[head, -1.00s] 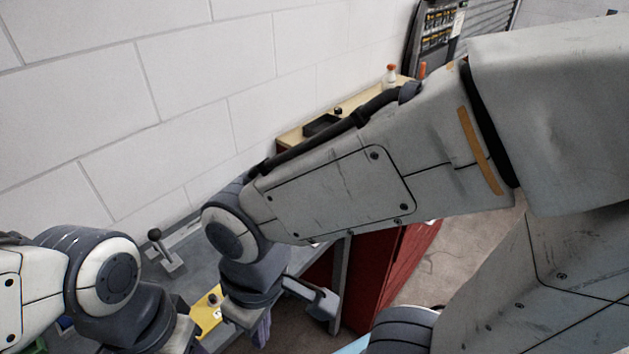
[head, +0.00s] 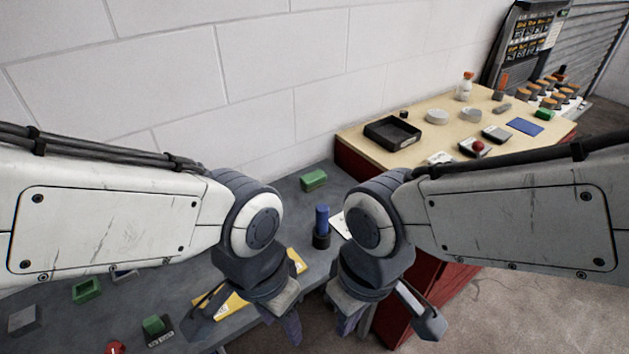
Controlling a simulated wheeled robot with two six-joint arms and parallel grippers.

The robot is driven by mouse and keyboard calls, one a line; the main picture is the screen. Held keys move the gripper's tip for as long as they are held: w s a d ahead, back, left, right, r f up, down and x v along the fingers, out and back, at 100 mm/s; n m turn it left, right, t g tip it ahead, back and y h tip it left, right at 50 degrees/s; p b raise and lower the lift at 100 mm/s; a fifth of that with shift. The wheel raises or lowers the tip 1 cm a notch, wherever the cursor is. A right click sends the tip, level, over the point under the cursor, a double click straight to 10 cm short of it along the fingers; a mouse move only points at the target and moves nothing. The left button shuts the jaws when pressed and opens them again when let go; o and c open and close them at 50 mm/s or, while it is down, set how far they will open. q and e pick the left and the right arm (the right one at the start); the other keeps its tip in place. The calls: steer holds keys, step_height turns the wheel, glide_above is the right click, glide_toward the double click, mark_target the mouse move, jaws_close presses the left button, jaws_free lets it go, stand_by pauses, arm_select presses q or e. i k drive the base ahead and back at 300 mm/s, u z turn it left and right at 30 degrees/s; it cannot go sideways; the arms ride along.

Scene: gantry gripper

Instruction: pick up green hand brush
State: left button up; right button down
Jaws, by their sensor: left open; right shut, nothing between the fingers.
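Several green things are in the head view, and I cannot tell for certain which is the hand brush. A green block-like thing (head: 314,180) lies at the back of the grey bench, beyond both grippers. Another green piece (head: 87,290) lies at the left, and a small green one (head: 157,325) sits on a dark labelled base. A further green thing (head: 545,115) is on the wooden-topped bench. My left gripper (head: 290,327) is open over the grey bench, partly hidden by its wrist. My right gripper (head: 347,324) is shut and empty near the bench's front edge.
A blue-handled upright thing (head: 321,222) stands on the grey bench (head: 262,205) between my wrists. A yellow flat thing (head: 235,303) lies below my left wrist. The red cabinet with wooden top (head: 365,145) holds a black tray (head: 392,133) and several small items. A white wall stands behind.

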mark_target(312, 181)
steer(key=z, duration=1.25)
steer(key=i, duration=1.2)
steer(key=u, duration=0.75)
